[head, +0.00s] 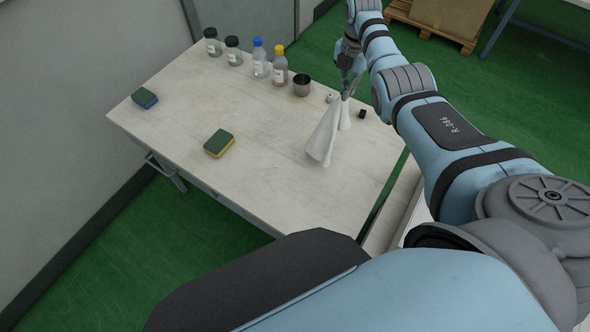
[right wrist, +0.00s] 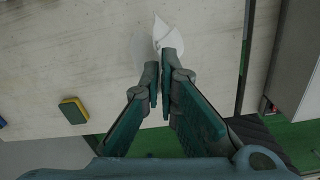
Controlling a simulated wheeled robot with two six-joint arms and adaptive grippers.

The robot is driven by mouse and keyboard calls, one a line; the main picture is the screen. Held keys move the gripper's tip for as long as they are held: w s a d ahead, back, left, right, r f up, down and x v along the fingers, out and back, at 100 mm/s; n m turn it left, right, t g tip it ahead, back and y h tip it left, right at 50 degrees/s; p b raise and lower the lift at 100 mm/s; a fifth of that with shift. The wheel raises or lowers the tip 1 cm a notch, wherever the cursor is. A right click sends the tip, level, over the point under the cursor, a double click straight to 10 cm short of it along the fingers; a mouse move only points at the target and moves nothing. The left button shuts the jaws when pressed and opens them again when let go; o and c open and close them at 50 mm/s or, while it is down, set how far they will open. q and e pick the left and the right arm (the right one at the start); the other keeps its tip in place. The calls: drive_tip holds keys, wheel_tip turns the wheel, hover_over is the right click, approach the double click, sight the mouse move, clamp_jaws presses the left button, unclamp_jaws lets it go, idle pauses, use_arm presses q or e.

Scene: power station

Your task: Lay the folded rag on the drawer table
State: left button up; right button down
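The rag (head: 322,138) is white and hangs in a draped, pointed shape from my right gripper (head: 347,86), over the right part of the drawer table (head: 265,165). The right wrist view shows the fingers of my right gripper (right wrist: 162,72) closed together, with white cloth of the rag (right wrist: 164,32) at their tips. The rag's lower edge is close to the tabletop; I cannot tell whether it touches. The drawer table (right wrist: 70,45) has a pale, worn top. My left gripper is not in view.
Two sponges (head: 219,143) (head: 145,98) lie on the table's left and middle. Several bottles (head: 260,58) and a metal cup (head: 301,85) line the back edge. A small black cap (head: 362,114) lies near the rag. The table's front middle is clear.

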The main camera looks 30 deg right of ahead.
drive_tip(key=s+a+f+b, duration=0.1)
drive_tip(key=a+f+b, duration=0.3)
drive_tip(key=a+f, duration=0.3)
drive_tip(key=s+a+f+b, duration=0.1)
drive_tip(key=a+f+b, duration=0.3)
drive_tip(key=a+f, duration=0.4)
drive_tip(key=s+a+f+b, duration=0.1)
drive_tip(key=a+f+b, duration=0.2)
drive_tip(key=a+f, duration=0.4)
drive_tip(key=shift+s+a+f+b, duration=0.1)
drive_tip(key=shift+a+f+b, duration=0.1)
drive_tip(key=shift+a, duration=1.15)
drive_tip(key=shift+s+a+f+b, duration=0.1)
drive_tip(key=shift+a+f+b, duration=0.1)
drive_tip(key=shift+a, duration=1.1)
drive_tip(key=shift+a+f, duration=0.15)
drive_tip(key=shift+a, duration=0.15)
drive_tip(key=c, duration=1.4)
unclamp_jaws()
